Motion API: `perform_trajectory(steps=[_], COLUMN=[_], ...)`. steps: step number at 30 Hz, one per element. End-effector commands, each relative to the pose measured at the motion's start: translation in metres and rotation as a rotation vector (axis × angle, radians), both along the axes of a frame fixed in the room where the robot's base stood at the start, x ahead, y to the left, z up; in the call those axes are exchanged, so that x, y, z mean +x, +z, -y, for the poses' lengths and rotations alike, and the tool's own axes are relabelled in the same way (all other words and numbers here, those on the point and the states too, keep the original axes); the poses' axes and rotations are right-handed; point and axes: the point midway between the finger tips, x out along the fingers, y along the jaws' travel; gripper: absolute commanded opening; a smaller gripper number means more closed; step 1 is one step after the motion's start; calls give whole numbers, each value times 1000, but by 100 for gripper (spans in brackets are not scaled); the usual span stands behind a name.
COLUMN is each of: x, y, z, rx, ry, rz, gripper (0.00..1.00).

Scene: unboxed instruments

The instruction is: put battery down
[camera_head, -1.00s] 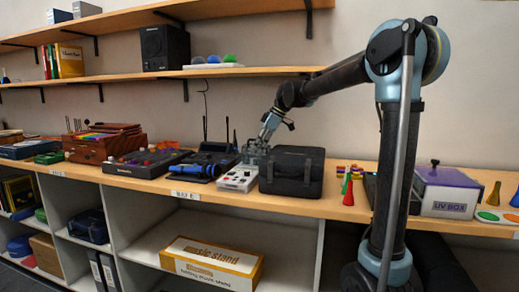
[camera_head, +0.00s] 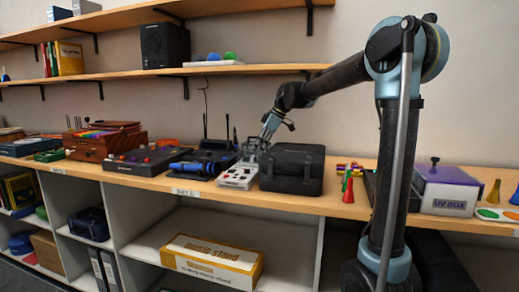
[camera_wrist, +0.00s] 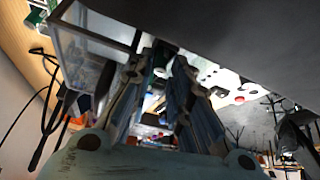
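My gripper (camera_head: 255,150) points down over the bench, just behind the white device with red and dark buttons (camera_head: 240,176) and left of the black case (camera_head: 292,169). In the wrist view its two fingers (camera_wrist: 160,72) stand apart. A small pale and dark piece shows between the fingertips. It may be the battery, but it is too small to tell, and whether the fingers press on it is unclear. I cannot make out a battery in the head view. Part of the white device with a red button (camera_wrist: 236,92) also shows in the wrist view.
The black case stands close to the right of my gripper. A blue-handled tool (camera_head: 195,168) and a dark device with antennas lie to the left. Red game pieces (camera_head: 348,190) and a purple-topped UV box (camera_head: 447,188) are further right. A wooden shelf (camera_head: 240,71) runs above.

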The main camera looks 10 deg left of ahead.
Motion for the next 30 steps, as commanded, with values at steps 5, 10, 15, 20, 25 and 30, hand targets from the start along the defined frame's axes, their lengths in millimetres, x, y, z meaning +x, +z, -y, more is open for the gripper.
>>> perform_trajectory(steps=[5, 10, 15, 20, 25, 30], x=[0, 0, 1, 1, 1, 1], y=[0, 8, 31, 54, 71, 78], z=[0, 0, 11, 23, 33, 36], rx=[0, 0, 0, 0, 0, 0], ry=[0, 0, -2, -3, -1, 0], rz=[0, 1, 1, 1, 0, 0], gripper=[19, 19, 19, 19, 19, 19])
